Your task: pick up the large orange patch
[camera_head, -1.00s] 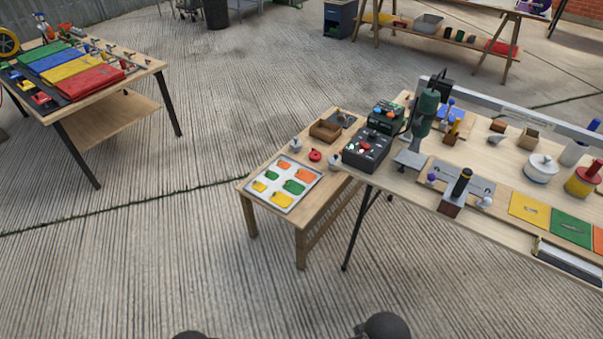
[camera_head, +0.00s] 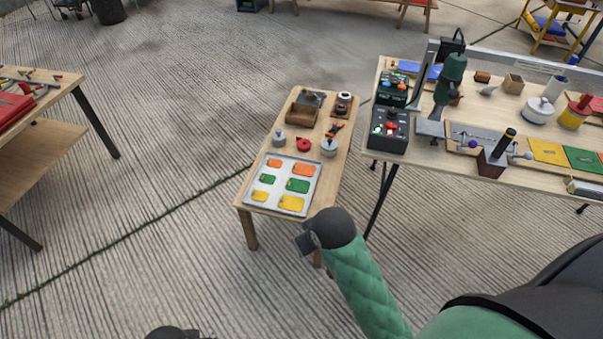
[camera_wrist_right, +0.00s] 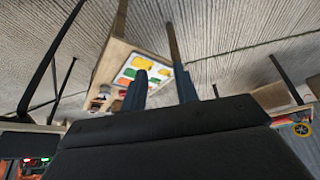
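The large orange patch (camera_head: 304,168) lies flat at the right of the far row on a pale tray (camera_head: 313,187). A smaller orange patch (camera_head: 275,162) lies left of it; green and yellow patches lie in the nearer rows. The tray sits on the near end of a small wooden table (camera_head: 323,172). My right gripper (camera_head: 303,240) is beside the table's near right corner, apart from the patches. In the right wrist view its fingers (camera_wrist_right: 162,90) are spread and empty, with the tray beyond them. A dark part of mine shows at the bottom left; my left gripper's fingers do not show.
Behind the tray stand a red item (camera_head: 303,145), grey weights (camera_head: 328,147) and a wooden box (camera_head: 303,113). A long workbench (camera_head: 470,165) with a control box (camera_head: 389,130) stands close on the right. The floor left of the small table is clear.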

